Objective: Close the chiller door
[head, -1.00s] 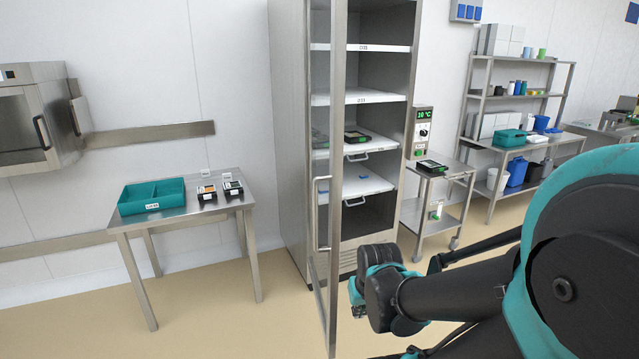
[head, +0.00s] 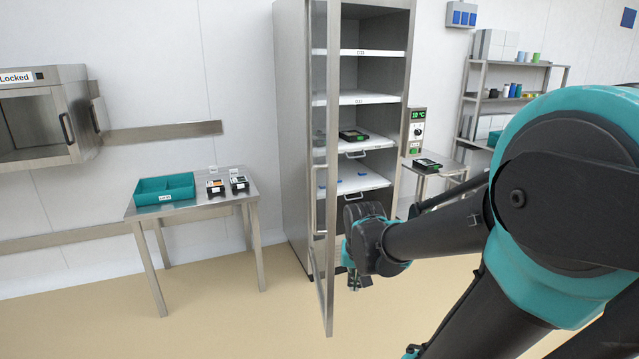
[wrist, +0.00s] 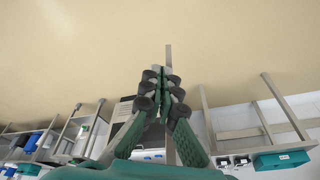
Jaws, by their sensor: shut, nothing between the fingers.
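The tall steel chiller (head: 294,130) stands against the back wall. Its glass-paned door (head: 330,150) is wide open, swung out toward me and seen almost edge-on. My gripper (head: 355,283) hangs low, just right of the door's lower part, in front of the chiller opening. In the wrist view, my gripper's fingers (wrist: 161,72) are together and hold nothing. A thin grey bar, probably the door's edge, shows just beyond the fingertips. I cannot tell whether they touch it.
Inside the chiller, a black tray (head: 353,136) lies on a shelf (head: 372,143). A steel table (head: 190,208) with a teal bin (head: 165,190) stands left. A small cart (head: 440,172) and shelving rack (head: 470,115) stand right. The floor left of the door is clear.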

